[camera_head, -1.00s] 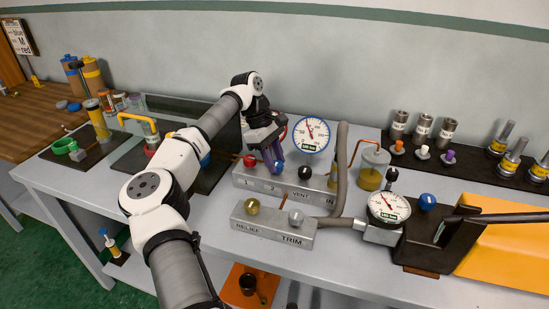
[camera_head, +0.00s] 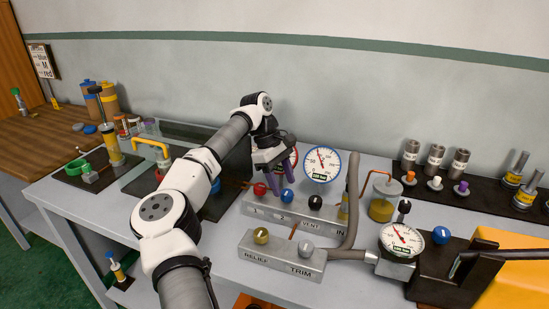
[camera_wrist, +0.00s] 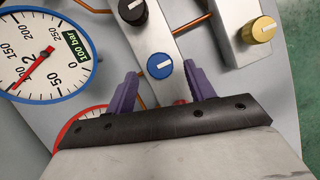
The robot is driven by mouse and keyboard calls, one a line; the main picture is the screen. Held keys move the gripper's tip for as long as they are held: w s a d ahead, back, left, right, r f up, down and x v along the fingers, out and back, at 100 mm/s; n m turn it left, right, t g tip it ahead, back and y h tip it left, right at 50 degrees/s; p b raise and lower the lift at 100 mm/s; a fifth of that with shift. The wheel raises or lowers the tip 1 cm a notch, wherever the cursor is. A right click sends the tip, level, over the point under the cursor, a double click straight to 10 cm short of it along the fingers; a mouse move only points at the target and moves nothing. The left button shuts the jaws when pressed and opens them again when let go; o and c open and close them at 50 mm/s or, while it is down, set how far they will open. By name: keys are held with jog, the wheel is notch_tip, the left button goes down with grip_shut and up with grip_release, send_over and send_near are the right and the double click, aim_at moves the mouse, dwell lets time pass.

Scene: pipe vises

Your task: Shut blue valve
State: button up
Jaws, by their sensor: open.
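The blue valve knob (camera_head: 285,195) sits on the long grey block (camera_head: 320,225), between a red knob (camera_head: 259,189) and a black knob (camera_head: 315,202). In the wrist view the blue knob (camera_wrist: 159,67) lies between my finger tips, and its white mark runs roughly across the block. My gripper (camera_head: 284,183) is open, its purple fingers just above the blue knob with nothing held. A blue-rimmed gauge (camera_head: 322,165) stands behind the block; it is also in the wrist view (camera_wrist: 45,50). A red-rimmed gauge (camera_wrist: 78,122) is partly hidden by my gripper.
A front block carries a brass knob (camera_head: 261,235) and a silver knob (camera_head: 305,248). A second gauge (camera_head: 402,239) and a black vise (camera_head: 435,275) stand farther right.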

jog(key=v, duration=1.1)
jog(key=shift+r, duration=0.2)
